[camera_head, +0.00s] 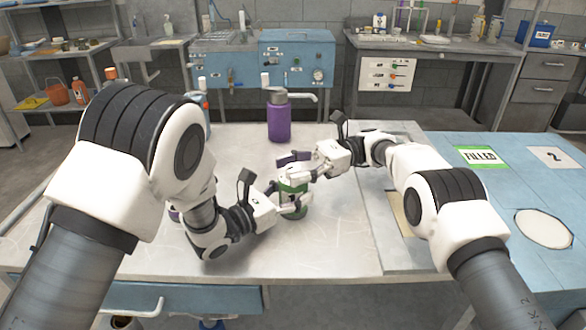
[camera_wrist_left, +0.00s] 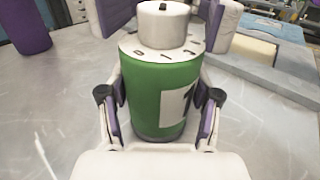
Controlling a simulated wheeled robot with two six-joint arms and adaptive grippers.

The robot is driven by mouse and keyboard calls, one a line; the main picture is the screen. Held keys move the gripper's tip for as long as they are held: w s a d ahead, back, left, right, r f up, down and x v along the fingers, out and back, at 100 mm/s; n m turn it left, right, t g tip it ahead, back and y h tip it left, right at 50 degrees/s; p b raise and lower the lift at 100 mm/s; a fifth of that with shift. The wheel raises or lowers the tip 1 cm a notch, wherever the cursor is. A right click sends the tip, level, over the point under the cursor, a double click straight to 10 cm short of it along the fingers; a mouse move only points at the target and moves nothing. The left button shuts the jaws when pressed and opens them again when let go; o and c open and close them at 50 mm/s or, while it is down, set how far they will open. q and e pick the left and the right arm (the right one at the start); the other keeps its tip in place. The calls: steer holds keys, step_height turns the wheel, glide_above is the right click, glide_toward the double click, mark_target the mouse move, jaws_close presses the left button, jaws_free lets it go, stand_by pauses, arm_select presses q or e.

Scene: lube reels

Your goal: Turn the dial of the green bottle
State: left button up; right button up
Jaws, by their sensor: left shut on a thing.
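The green bottle (camera_head: 296,211) stands upright on the metal table, and in the left wrist view the green bottle (camera_wrist_left: 158,95) shows a white label with a "1". On its top is a white dial (camera_wrist_left: 163,25) with a dark mark; digits are printed on the white rim in front of it. My left gripper (camera_head: 292,203) is shut on the bottle's body, with a finger (camera_wrist_left: 112,110) on each side. My right gripper (camera_head: 288,168) is at the bottle's top, its fingers open on either side of the dial, with gaps visible in the wrist view.
To the right is a blue surface (camera_head: 485,200) with a green "FILLED" sign (camera_head: 480,156), a "2" label and a round white disc (camera_head: 543,229). The front middle of the table is clear.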

mark_target(294, 166)
step_height(294, 166, up, 10)
stand_by(0.5)
